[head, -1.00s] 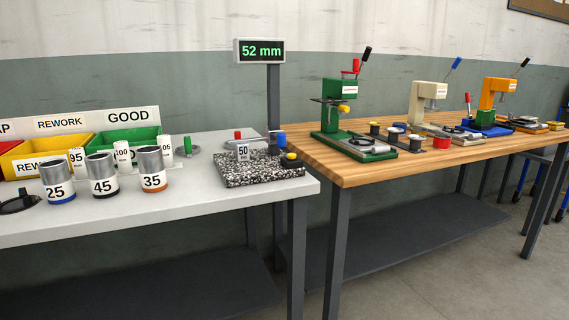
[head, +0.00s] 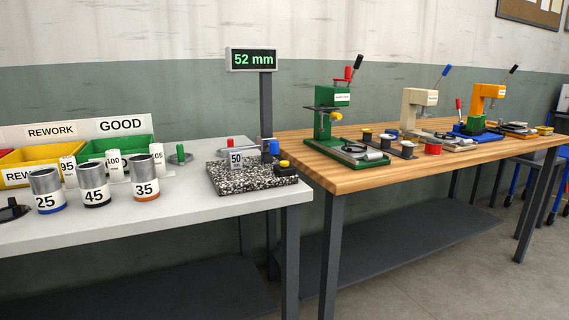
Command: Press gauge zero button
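The gauge stands on a speckled black-and-white granite plate (head: 250,182) at the right end of the white table. A yellow button (head: 284,163) on a small dark box sits at the plate's right side. A blue-topped part (head: 274,147) stands just behind it. The display (head: 252,59) on a dark post reads 52 mm in green. Neither of my grippers is in view, and nothing of mine touches the button.
Grey cylinders marked 25, 45 (head: 94,184) and 35 stand at the left, near white pieces and the yellow and green bins (head: 116,147). A black object (head: 12,210) lies at the left edge. Hand presses (head: 329,112) stand on the wooden table (head: 345,178).

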